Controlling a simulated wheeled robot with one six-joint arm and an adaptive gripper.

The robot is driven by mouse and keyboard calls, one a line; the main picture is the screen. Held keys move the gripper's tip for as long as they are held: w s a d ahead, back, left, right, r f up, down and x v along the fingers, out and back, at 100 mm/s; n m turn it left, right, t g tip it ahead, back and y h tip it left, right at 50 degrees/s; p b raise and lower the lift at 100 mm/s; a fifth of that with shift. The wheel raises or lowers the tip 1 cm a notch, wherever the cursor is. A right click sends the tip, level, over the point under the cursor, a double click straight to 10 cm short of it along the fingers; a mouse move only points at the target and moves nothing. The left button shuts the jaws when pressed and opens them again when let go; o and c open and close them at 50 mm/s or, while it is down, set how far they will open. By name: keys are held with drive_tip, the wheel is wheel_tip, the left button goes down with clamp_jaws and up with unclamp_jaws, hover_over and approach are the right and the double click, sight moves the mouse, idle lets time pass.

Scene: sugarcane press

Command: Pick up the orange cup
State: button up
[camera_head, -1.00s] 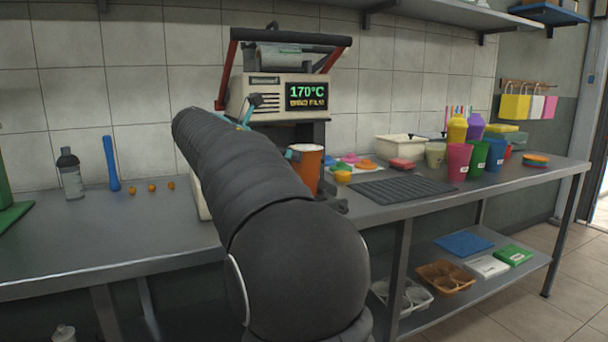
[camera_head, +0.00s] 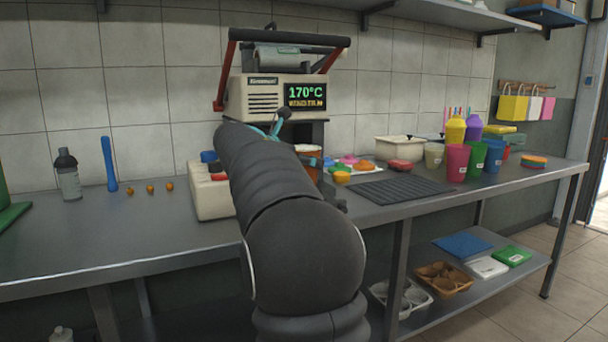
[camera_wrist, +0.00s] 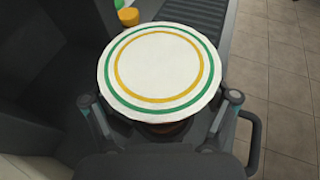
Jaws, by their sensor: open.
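The orange cup (camera_head: 309,150) stands at the sealing machine, mostly hidden behind my arm in the head view; only its upper part shows. In the wrist view, its round white top (camera_wrist: 160,70) with a green and a yellow ring fills the middle. My gripper (camera_wrist: 160,104) is open, with one finger on the left and one on the right of the cup's near side. The fingers look apart from the cup, and its lower body is hidden under the top. In the head view, a teal part of my gripper (camera_head: 316,161) shows beside the cup.
The sealing machine (camera_head: 262,98) reads 170°C and rises behind my arm. A white box with coloured buttons (camera_head: 205,194) is left of it. A dark ribbed mat (camera_head: 400,188) and coloured cups (camera_head: 458,162) stand to the right.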

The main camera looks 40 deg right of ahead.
drive_tip(key=shift+c, duration=0.2)
drive_tip(key=shift+r, duration=0.1)
drive_tip(key=c, duration=1.3)
drive_tip(key=shift+r, duration=0.2)
